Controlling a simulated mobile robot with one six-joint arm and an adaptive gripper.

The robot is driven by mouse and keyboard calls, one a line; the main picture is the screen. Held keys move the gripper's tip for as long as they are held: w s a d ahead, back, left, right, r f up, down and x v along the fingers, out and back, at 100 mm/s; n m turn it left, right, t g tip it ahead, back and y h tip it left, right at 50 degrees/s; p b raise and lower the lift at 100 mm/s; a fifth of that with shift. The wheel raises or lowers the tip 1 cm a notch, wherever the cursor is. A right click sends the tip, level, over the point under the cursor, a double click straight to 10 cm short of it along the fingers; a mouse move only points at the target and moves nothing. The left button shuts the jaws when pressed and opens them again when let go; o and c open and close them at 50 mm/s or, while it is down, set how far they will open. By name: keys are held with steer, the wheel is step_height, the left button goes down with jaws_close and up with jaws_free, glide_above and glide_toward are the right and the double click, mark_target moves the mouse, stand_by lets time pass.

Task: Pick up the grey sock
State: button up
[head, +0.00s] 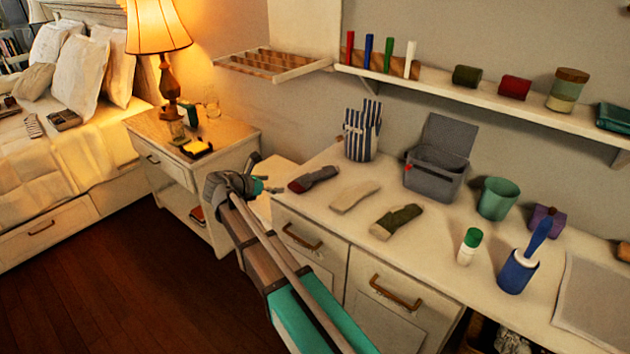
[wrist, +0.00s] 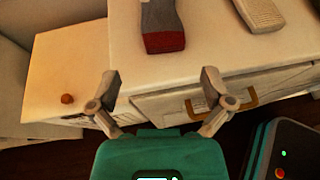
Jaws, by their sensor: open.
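Three socks lie flat in a row on the white dresser top. The left one (head: 313,179) is dark grey with a dull red end; in the wrist view this grey sock (wrist: 161,22) is at the top centre, red end towards me. The middle sock (head: 355,196) is pale cream-grey and shows partly in the wrist view (wrist: 262,12). The right sock (head: 397,222) is olive green with a paler end. My gripper (head: 266,176) is open and empty, left of the grey sock by the dresser's left end. In the wrist view its fingers (wrist: 158,80) are spread, short of the red end.
Behind the socks stand a striped holder (head: 361,140) and a grey lidded bin (head: 436,172). A green cup (head: 497,199), a white bottle (head: 467,249) and a blue brush holder (head: 516,273) stand to the right. A shelf (head: 480,99) overhangs the back. A nightstand (head: 235,140) is left.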

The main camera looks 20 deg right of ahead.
mark_target(299, 182)
steer(key=shift+b+x, duration=0.75)
steer(key=shift+x, duration=1.85)
steer(key=shift+f, duration=0.1)
steer(key=shift+b+x, duration=1.05)
steer(key=shift+x, duration=1.55)
steer(key=shift+s, duration=0.1)
steer(key=c, duration=0.6)
